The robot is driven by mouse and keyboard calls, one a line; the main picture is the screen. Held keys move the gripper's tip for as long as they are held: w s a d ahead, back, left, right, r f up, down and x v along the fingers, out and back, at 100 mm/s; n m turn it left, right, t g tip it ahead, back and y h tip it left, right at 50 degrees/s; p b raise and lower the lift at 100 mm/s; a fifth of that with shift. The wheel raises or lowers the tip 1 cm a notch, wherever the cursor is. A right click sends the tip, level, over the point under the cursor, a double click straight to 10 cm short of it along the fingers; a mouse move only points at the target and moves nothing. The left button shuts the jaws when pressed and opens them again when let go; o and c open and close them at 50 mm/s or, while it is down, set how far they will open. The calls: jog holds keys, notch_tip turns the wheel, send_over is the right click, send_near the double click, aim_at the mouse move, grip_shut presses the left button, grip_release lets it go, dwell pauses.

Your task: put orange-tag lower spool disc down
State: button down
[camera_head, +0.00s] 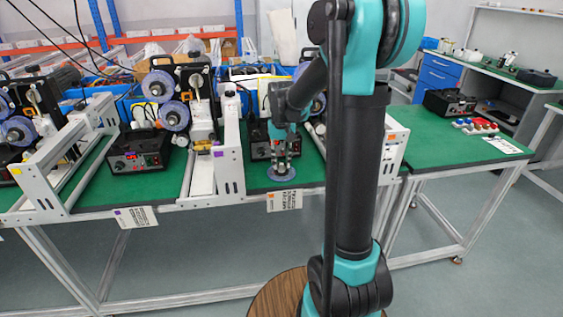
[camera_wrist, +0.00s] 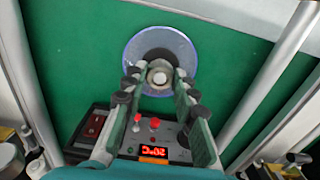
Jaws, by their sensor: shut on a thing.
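The spool disc (camera_head: 281,172) is a flat translucent, bluish-rimmed disc with a dark centre and a pale hub. My gripper (camera_head: 281,164) points down over the green bench top and is shut on its hub. In the wrist view the disc (camera_wrist: 134,48) lies flat, with the fingers (camera_wrist: 158,78) on either side of the hub. The disc is over the green mat (camera_wrist: 85,60) near the bench's front edge; I cannot tell whether it touches. A white label (camera_head: 284,200) hangs on the edge just below it. My arm hides part of the bench on the right.
A black control box (camera_head: 262,146) with a red display stands close behind the disc; its display shows in the wrist view (camera_wrist: 153,151). White frame rails (camera_head: 233,150) stand left of the disc. Another spool (camera_head: 174,116) hangs on the machine to the left.

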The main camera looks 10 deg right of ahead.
aim_at(282, 164)
jog(key=shift+f, duration=0.15)
jog(key=c, duration=1.2)
grip_release()
notch_tip(282, 164, up, 12)
jog(key=s+d+f+t, duration=0.2)
jog(key=s+f, duration=0.7)
jog(key=s, duration=0.2)
jog(key=s+d+f+t, duration=0.2)
jog(key=s+f, duration=0.7)
jog(key=s, duration=0.2)
jog(key=shift+f, duration=0.25)
